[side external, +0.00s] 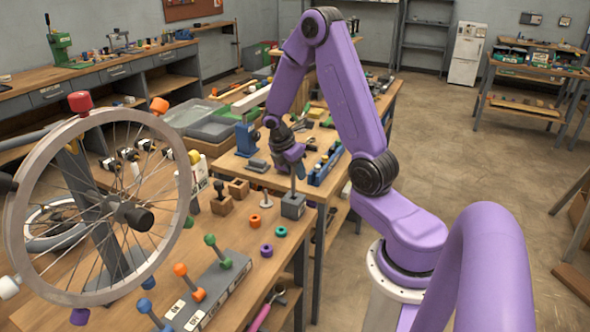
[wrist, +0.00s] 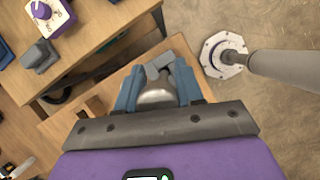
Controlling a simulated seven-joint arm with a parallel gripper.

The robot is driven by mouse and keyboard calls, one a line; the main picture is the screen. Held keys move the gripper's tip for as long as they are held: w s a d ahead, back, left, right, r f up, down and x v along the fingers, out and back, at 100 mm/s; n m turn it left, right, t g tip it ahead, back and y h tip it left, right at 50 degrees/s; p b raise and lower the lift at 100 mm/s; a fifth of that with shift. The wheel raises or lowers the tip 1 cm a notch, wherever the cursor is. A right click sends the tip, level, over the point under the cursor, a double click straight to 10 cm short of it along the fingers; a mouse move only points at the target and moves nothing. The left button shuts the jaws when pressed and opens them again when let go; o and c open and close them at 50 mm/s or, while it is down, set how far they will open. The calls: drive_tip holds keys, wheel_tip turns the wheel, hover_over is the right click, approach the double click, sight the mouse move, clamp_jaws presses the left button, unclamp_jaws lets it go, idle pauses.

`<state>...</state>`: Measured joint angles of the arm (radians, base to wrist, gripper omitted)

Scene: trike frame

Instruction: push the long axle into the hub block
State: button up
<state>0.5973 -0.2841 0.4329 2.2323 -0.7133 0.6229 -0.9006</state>
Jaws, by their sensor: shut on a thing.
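My gripper (side external: 292,163) is above the right edge of the front bench, pointing down and shut on the long axle (side external: 293,183), a thin grey rod. The axle stands about upright, with its lower end at the top of a dark grey block (side external: 293,207), which looks like the hub block. I cannot tell how deep the axle sits in it. In the wrist view the blue fingers (wrist: 158,92) flank a rounded silver piece (wrist: 157,97), probably the axle's upper end. Part of a grey block (wrist: 160,64) shows beyond it.
Wooden blocks (side external: 222,205) and a small silver stand (side external: 266,199) are left of the grey block.

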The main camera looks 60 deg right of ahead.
drive_tip(key=shift+f, duration=3.4)
drive_tip(key=o, duration=1.2)
drive_tip(key=shift+v, duration=8.75)
